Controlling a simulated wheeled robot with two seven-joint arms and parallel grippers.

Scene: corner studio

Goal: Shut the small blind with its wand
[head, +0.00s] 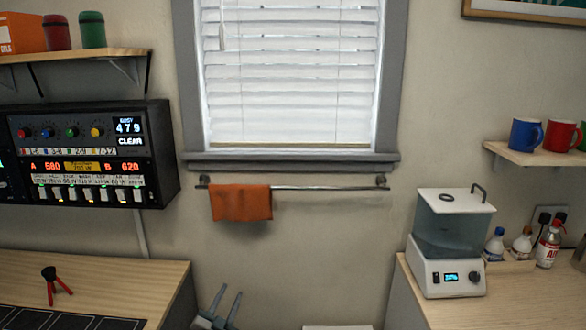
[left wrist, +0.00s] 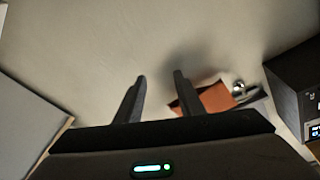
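The small blind (head: 290,85) hangs in the grey-framed window, with white level slats showing as broad bands down to a bottom rail. I cannot tell exactly how far the slats are tilted. Its wand (head: 222,28) is a thin white rod at the upper left of the blind, running out of the top of the head view. My left gripper (head: 230,291) is low in the head view, well below the window and the wand. In the left wrist view (left wrist: 160,77) its two fingers are apart with nothing between them. My right gripper is not in view.
An orange towel (head: 241,203) hangs on a metal rail (head: 325,188) under the sill. An electronic rack (head: 85,150) and wooden desk (head: 95,275) are at left. A water-filled machine (head: 452,240) stands on the right counter.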

